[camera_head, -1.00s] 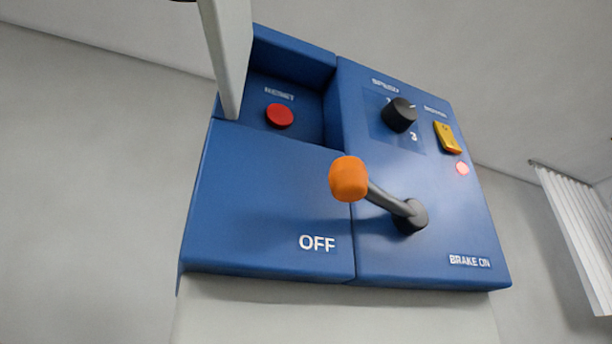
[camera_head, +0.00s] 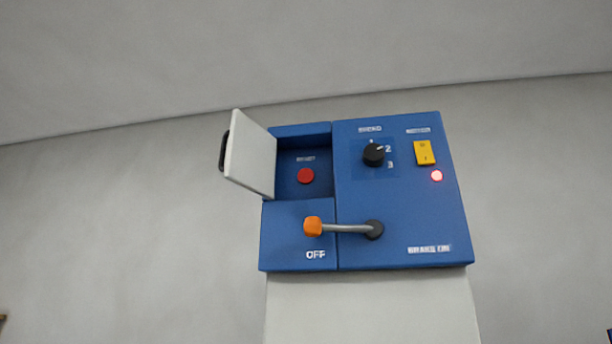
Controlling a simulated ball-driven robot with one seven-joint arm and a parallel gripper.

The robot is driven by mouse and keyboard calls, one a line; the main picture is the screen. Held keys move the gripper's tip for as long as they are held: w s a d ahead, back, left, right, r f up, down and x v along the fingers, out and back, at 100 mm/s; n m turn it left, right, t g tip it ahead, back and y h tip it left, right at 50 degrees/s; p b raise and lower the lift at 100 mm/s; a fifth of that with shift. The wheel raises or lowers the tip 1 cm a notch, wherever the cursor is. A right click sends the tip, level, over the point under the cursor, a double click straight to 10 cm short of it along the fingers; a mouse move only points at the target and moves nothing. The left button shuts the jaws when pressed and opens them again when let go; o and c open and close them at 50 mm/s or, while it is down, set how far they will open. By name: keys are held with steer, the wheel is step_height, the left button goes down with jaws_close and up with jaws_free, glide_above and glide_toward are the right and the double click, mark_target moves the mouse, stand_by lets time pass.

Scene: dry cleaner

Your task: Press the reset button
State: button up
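A red round reset button (camera_head: 305,175) sits in a recess at the upper left of a blue control panel (camera_head: 405,215). The word RESET shows above it. A pale cover (camera_head: 251,155) with a dark handle is swung open to the left of the recess, and the button shows uncovered. My gripper is not in view.
A lever with an orange knob (camera_head: 313,226) points left, below the button, near the OFF label. A black speed knob (camera_head: 373,154), a yellow switch (camera_head: 425,152) and a lit red lamp (camera_head: 437,175) are on the right. A pale pedestal (camera_head: 370,308) carries the panel.

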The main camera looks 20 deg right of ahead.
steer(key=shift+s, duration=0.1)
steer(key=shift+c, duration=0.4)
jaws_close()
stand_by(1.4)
